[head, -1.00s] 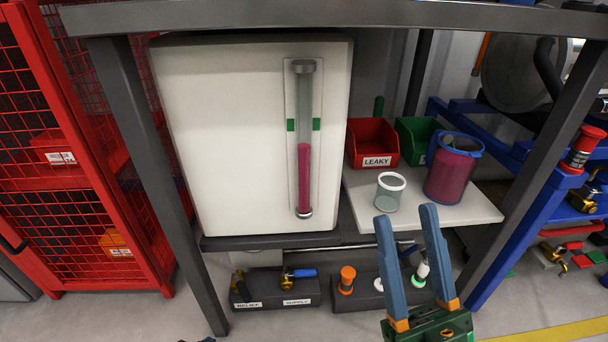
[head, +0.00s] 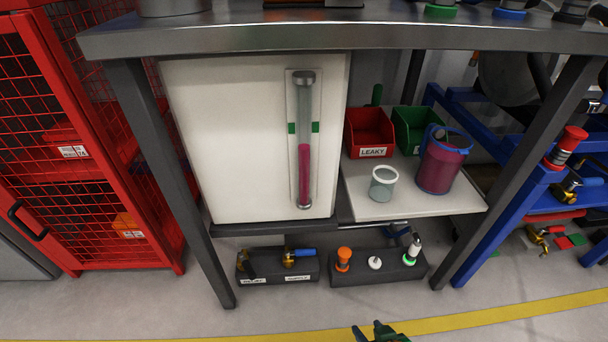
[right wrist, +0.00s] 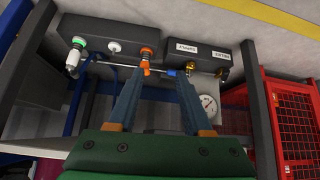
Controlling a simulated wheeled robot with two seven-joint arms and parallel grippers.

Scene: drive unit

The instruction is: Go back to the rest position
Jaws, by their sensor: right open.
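My right gripper (head: 378,332) shows only as its green body and a blue fingertip at the bottom edge of the head view, low in front of the bench. In the right wrist view its two blue fingers (right wrist: 158,84) stand apart with nothing between them. The wrist view is upside down, with the dark valve blocks behind the fingers. My left gripper is in neither view.
A grey bench (head: 330,38) has a white panel (head: 235,140) with a sight tube. A shelf (head: 410,203) holds a clear cup (head: 383,184), a pink-filled jug (head: 440,165) and bins. A red cage (head: 70,150) stands left, a blue rack (head: 505,215) right. Floor in front is clear.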

